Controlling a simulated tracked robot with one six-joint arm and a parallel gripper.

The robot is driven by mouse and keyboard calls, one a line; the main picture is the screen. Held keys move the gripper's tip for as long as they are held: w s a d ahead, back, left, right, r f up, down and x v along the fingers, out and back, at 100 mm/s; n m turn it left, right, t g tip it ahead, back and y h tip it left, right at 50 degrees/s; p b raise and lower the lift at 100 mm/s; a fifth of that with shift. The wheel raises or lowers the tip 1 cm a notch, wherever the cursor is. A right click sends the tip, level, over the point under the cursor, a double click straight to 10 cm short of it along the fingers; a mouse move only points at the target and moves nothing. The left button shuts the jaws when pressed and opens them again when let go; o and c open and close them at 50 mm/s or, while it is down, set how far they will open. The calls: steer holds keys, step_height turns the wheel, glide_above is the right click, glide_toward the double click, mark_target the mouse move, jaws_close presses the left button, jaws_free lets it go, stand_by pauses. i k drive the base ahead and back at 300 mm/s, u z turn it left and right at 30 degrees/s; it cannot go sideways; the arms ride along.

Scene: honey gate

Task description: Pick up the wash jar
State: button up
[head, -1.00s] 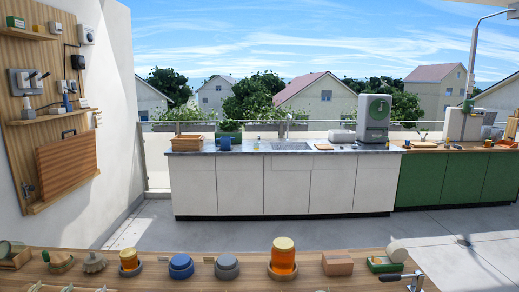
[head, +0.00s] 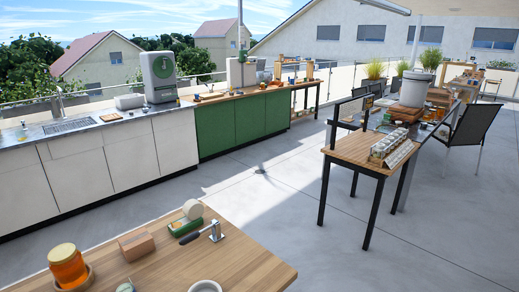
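I cannot tell which thing, if any, is the wash jar. Several small pale-lidded jars (head: 385,145) stand in a row on the table at the right, too small to tell apart. My gripper is not in view.
A white counter (head: 120,160) and a green cabinet (head: 235,125) line the left. Grey floor (head: 285,210) between is open.

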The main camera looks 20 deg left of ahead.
mark_target(21, 134)
steer(key=z, duration=0.05)
steer(key=i, duration=3.7)
steer(key=u, duration=1.9)
